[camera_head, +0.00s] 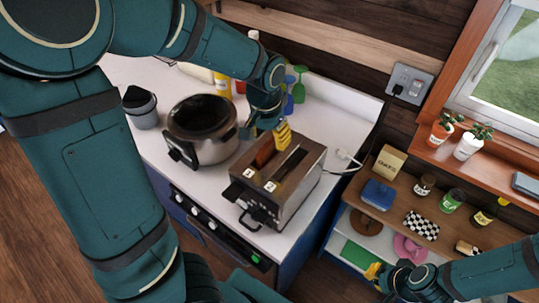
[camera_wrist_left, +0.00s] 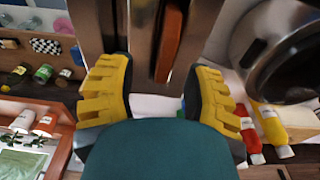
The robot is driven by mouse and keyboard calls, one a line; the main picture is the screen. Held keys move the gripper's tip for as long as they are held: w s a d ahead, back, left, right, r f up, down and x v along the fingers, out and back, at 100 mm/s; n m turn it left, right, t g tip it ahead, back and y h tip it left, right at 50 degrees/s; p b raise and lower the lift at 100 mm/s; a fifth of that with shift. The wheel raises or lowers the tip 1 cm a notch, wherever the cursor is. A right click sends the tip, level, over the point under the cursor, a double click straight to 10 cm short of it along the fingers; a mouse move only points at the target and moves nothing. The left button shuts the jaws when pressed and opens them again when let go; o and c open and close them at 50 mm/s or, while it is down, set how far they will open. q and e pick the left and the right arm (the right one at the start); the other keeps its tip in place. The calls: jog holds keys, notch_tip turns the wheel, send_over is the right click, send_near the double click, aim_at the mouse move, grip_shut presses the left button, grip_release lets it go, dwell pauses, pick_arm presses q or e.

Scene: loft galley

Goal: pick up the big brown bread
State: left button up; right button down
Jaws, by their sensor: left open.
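The brown bread (camera_head: 265,151) stands upright in one slot of the metal toaster (camera_head: 285,190), with its top edge showing; the rest is hidden inside. In the left wrist view the bread (camera_wrist_left: 170,38) is a narrow brown strip beyond the fingertips, between the toaster's metal walls (camera_wrist_left: 143,40). My left gripper (camera_head: 280,136) is over the back of the toaster, its yellow fingers apart on either side of the bread's line and nothing held between them. My right gripper (camera_head: 376,270) is at the lower right by the shelf, away from the toaster; its opening is unclear.
A round pot (camera_head: 202,128) stands left of the toaster, with a grey bucket (camera_head: 140,108) farther left. Bottles and green and blue items stand behind my left gripper. A wooden shelf (camera_head: 390,205) with jars and boxes is on the right. The white counter (camera_head: 335,110) is bare behind the toaster.

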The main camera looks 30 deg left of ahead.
aim_at(269, 142)
pick_arm(q)
jog(key=f, duration=0.2)
jog(key=w+f, duration=0.1)
jog(key=shift+a+f, duration=0.35)
jog(key=shift+f, duration=0.5)
jog(key=shift+f+b, duration=0.3)
jog(key=shift+b, duration=0.1)
